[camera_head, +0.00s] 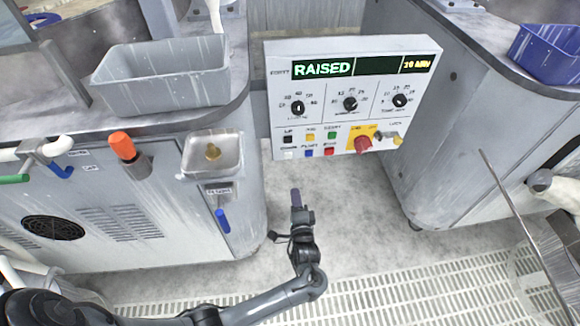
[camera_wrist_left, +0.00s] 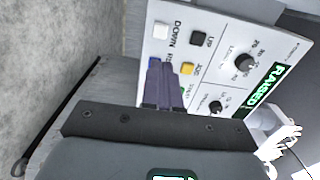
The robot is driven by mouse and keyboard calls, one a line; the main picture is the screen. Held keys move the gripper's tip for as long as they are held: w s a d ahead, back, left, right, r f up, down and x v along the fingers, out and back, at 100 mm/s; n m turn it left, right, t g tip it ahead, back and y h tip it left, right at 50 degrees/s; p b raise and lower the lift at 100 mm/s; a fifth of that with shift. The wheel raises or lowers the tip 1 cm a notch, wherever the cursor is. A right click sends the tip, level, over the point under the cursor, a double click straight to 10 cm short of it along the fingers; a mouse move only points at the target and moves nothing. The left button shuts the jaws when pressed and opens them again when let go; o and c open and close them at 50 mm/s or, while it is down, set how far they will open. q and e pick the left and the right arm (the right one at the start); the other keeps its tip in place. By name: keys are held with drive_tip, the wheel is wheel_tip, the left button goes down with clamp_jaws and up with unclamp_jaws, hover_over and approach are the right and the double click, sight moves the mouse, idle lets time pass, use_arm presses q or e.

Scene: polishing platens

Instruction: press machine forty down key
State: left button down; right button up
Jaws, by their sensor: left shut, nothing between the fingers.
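The machine forty control panel (camera_head: 358,115) faces me, with a display (camera_head: 350,66) reading RAISED. The white down key (camera_head: 287,155) is at its lower left. It also shows in the left wrist view (camera_wrist_left: 162,33). The black up key (camera_head: 287,139) is directly above it. My left gripper (camera_head: 296,196) is shut and empty, its purple fingers below the panel's lower left. In the left wrist view, its fingertips (camera_wrist_left: 162,66) appear near the down key, overlapping the blue key's area. I see no contact with the down key. My right gripper is not in view.
Yellow (camera_head: 310,138), green (camera_head: 332,135), blue (camera_head: 308,154) and red (camera_head: 329,151) keys sit beside the down key. A red emergency button (camera_head: 362,144) is further right. A grey tub (camera_head: 160,75) stands on the left machine. The floor below the panel is clear.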

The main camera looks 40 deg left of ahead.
sight(289, 157)
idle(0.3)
use_arm(q)
drive_tip(key=b+x, duration=0.7)
drive_tip(key=x, duration=0.6)
drive_tip(key=shift+a+f+b, duration=0.1)
drive_tip(key=shift+f+b, duration=0.05)
drive_tip(key=shift+b, duration=0.15)
drive_tip(key=shift+w+a, duration=0.3)
